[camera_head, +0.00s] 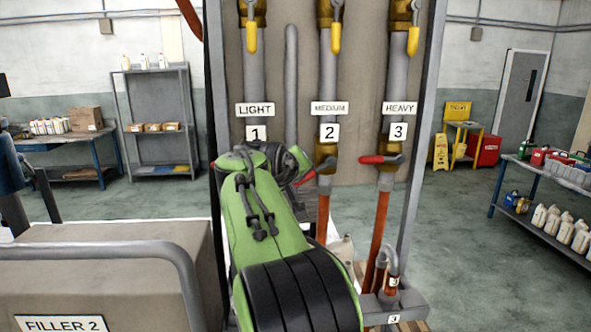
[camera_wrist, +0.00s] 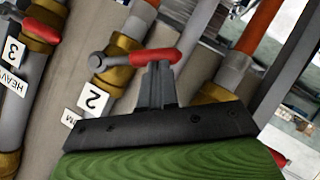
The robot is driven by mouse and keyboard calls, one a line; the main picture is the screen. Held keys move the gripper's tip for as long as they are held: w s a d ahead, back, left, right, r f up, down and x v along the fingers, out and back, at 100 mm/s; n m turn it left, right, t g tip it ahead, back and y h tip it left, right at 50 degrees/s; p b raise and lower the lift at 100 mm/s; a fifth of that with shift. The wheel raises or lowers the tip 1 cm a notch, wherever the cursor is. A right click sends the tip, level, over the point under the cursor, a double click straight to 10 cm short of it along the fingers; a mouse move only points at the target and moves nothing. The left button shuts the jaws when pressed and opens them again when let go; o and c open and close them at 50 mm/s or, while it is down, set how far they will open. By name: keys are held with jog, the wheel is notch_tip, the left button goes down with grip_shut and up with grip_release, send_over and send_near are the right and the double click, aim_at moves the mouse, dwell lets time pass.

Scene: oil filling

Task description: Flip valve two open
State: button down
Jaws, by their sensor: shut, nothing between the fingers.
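Valve two is a brass valve (camera_head: 326,153) below the "2" label (camera_head: 329,132) on the MEDIUM pipe; its brass body (camera_wrist: 122,62) also shows in the wrist view. Its red handle (camera_head: 306,178) points left in the head view, partly hidden by my arm. In the wrist view the red handle (camera_wrist: 155,57) lies crosswise to its pipe. My gripper (camera_wrist: 157,70) is shut and empty, its fingertips overlapping the handle's edge in the picture; I cannot tell whether they touch. My arm hides the fingertips in the head view.
Valve three's red handle (camera_head: 378,160) sits crosswise to its pipe at right. Yellow-handled valves (camera_head: 334,38) are higher up. My arm covers the area under the "1" label (camera_head: 256,132). A metal upright (camera_head: 424,120) bounds the panel, and a grey rail (camera_head: 90,250) crosses the lower left.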

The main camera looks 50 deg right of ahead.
jog(key=s+d+f+n+g+h+b, duration=0.1)
jog(key=s+d+f+n+h+b, duration=0.2)
jog(key=f+n+h+b, duration=0.3)
jog(key=shift+s+d+n, duration=0.15)
jog(key=shift+d+n, duration=0.3)
jog(key=shift+n, duration=0.35)
jog(key=shift+b, duration=0.3)
